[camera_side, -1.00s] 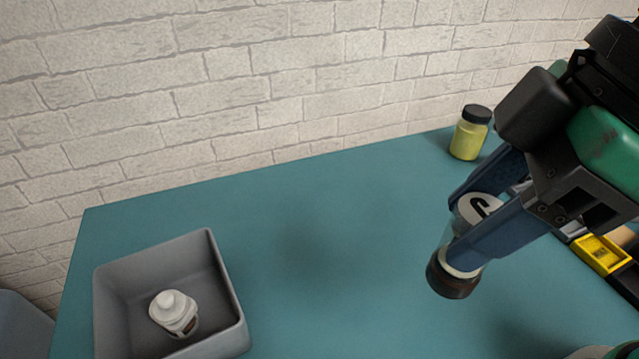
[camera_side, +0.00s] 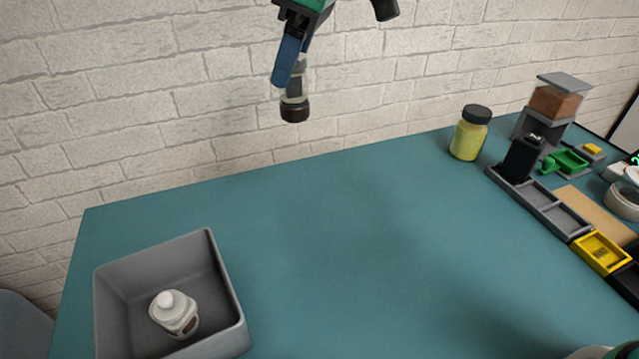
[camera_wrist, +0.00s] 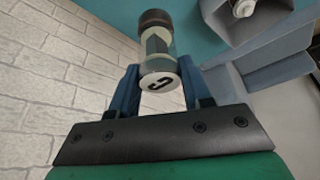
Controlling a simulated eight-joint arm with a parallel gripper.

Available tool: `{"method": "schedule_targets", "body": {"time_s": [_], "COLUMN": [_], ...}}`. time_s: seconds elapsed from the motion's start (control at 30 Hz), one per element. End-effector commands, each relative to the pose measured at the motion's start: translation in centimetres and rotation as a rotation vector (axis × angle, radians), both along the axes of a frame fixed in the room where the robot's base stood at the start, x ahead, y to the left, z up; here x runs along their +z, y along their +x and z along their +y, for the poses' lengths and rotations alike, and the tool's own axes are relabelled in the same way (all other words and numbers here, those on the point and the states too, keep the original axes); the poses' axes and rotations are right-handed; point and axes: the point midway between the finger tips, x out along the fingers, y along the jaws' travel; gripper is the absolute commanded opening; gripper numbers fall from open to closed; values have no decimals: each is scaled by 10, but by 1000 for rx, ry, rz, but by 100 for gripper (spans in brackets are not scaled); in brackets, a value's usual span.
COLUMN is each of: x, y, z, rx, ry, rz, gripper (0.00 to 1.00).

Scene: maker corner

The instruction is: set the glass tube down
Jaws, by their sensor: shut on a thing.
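The glass tube (camera_side: 295,90) is clear with a dark brown cap at its lower end and a pale end with a dark mark at the other. My gripper (camera_side: 291,66) is shut on it and holds it in the air, in front of the brick wall in the side view. In the wrist view the tube (camera_wrist: 158,50) lies between the two blue fingers of my gripper (camera_wrist: 158,75), its marked end toward the camera and the brown cap pointing away. In the side view a finger partly hides the tube.
A grey open bin (camera_side: 228,290) at the front left holds a white bottle (camera_side: 174,313). A yellow jar (camera_side: 470,133) stands at the back right, near a row of trays (camera_side: 540,205) and a hopper device (camera_side: 553,100). The middle of the teal table (camera_side: 350,240) is clear.

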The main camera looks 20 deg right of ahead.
Motion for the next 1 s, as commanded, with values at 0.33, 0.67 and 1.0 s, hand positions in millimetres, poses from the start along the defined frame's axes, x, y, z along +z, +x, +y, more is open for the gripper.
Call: {"method": "schedule_targets", "body": {"time_s": [0.33, 0.67, 1.0], "x": [-30, -109, -169], "y": [17, 17, 17], "z": [-4, -4, -4], "rx": [8, 7, 7], "ry": [2, 2, 2], "rz": [-4, -4, -4], "gripper": [0, 0, 0]}}
